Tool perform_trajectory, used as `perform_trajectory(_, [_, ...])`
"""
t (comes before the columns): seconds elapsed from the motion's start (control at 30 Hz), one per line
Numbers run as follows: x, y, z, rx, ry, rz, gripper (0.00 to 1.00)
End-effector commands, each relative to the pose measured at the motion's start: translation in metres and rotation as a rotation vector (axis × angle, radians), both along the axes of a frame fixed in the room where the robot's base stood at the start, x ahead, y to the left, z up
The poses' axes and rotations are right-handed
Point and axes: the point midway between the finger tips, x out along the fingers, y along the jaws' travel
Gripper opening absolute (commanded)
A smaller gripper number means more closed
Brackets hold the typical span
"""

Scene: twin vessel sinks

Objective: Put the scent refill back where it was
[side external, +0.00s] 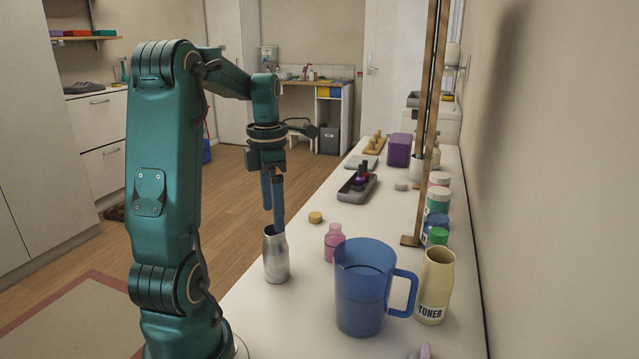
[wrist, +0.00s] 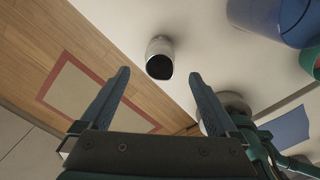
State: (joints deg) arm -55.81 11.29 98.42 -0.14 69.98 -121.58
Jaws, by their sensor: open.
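No item in view is clearly marked as the scent refill. Small dark purple bottles (side external: 362,174) stand in a grey tray (side external: 369,189) further back on the counter, and a small pink bottle (side external: 333,243) stands behind the blue jug; I cannot tell whether any of these is the refill. My gripper (side external: 273,217) points down, open and empty, over a metal cup (side external: 276,258) at the counter's left edge. In the wrist view, the cup (wrist: 159,47) shows a dark mouth just beyond and between the fingertips (wrist: 159,74); its inside is too dark to read.
A blue jug (side external: 362,295) and a cream toner container (side external: 436,285) stand at the front right. A yellow cap (side external: 316,217) lies near the left edge. Several lidded jars and a wooden upright (side external: 430,130) line the wall side. Mid-counter is fairly clear.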

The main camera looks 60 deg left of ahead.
Motion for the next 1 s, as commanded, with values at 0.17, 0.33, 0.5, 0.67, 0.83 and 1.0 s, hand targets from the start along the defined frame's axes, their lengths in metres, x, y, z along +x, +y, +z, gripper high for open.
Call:
perform_trajectory(0.17, [0.0,0.001,0.026,0.002,-0.002,0.0,0.95])
perform_trajectory(0.33, [0.0,-0.001,0.037,0.002,-0.001,-0.009,0.95])
perform_trajectory(0.5, [0.01,-0.025,0.044,0.037,-0.022,-0.264,0.95])
perform_trajectory(0.67, [0.022,-0.077,0.049,0.131,-0.06,-0.853,0.95])
perform_trajectory(0.83, [0.02,-0.135,0.048,0.268,-0.084,-1.55,0.95])
perform_trajectory(1.0, [0.005,-0.185,0.039,0.448,-0.082,-2.219,0.95])
